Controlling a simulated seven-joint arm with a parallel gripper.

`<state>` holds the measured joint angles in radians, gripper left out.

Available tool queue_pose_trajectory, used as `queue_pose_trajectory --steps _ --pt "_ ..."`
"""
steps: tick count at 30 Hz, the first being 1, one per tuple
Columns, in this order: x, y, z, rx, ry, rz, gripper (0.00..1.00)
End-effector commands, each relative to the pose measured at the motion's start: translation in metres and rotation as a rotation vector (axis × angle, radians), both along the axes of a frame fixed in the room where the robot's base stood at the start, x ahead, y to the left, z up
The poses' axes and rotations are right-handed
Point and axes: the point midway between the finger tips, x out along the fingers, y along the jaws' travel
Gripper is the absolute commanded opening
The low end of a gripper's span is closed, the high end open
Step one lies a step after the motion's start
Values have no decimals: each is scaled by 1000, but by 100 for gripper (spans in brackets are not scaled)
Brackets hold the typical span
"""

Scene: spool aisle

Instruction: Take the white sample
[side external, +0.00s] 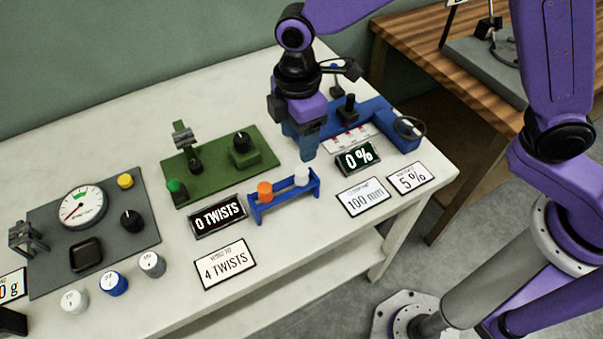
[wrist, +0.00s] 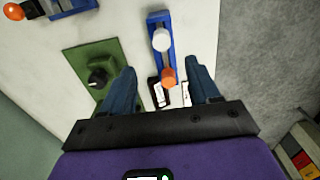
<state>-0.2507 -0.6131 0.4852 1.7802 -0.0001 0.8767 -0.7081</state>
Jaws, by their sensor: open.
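The white sample (side external: 301,176) stands at the right end of a small blue rack (side external: 284,196) on the white table. An orange sample (side external: 265,191) stands at the rack's left end. In the wrist view the white sample (wrist: 161,40) is beyond the orange sample (wrist: 168,77), both on the blue rack (wrist: 156,17). My gripper (side external: 306,157) is above the table, pointing down, just behind and above the white sample. Its fingers are spread and empty in the wrist view (wrist: 164,66), with the orange sample showing between the tips.
A green twist fixture (side external: 220,165) stands behind and left of the rack. A blue device (side external: 372,118) with a 0 % display (side external: 357,158) is to the right. Signs (side external: 363,197) lie around the rack. A grey panel (side external: 95,235) with a dial fills the left.

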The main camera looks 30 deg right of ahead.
Motion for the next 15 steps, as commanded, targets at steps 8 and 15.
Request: queue_pose_trajectory --steps 8,15 --pt "0 -1 -41 -2 2 -1 61" --pt "-1 -1 -57 -1 1 0 61"
